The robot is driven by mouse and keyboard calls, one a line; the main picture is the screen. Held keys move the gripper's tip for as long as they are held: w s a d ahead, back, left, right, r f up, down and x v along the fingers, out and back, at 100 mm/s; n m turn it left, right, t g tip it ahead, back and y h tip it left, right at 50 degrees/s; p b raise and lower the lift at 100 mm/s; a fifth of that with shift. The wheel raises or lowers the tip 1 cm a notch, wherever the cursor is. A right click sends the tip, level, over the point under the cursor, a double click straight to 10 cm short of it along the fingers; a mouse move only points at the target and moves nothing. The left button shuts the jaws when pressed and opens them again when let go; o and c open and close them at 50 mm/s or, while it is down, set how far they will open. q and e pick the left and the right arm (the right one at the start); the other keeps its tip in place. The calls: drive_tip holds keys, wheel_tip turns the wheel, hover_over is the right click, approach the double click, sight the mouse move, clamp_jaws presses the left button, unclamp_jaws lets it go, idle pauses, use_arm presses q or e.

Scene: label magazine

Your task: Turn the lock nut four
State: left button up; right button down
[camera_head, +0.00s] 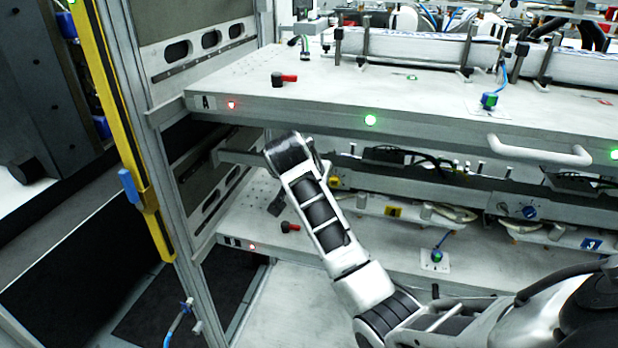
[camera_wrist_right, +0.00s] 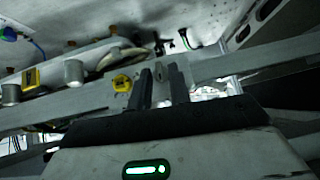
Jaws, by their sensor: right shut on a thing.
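My right gripper (camera_wrist_right: 161,78) reaches up to a grey rail (camera_wrist_right: 75,104) in the right wrist view. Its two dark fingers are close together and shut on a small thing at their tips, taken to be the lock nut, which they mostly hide. A yellow tag (camera_wrist_right: 122,83) sits on the rail just left of the fingers; its marking is too blurred to read. In the head view my right arm (camera_head: 318,215) reaches in under the upper shelf, and its fingers cannot be made out. My left gripper is in neither view.
The lower shelf (camera_head: 330,255) has a red lever (camera_head: 290,227). A yellow post (camera_head: 122,125) stands at the left.

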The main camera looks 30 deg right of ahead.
idle(0.5)
drive_tip(key=c, duration=1.6)
unclamp_jaws()
drive_tip(key=shift+w, duration=0.1)
drive_tip(key=shift+o, duration=0.2)
drive_tip(key=v, duration=1.6)
drive_tip(key=shift+w+a+b, duration=0.3)
drive_tip(key=shift+f, duration=0.1)
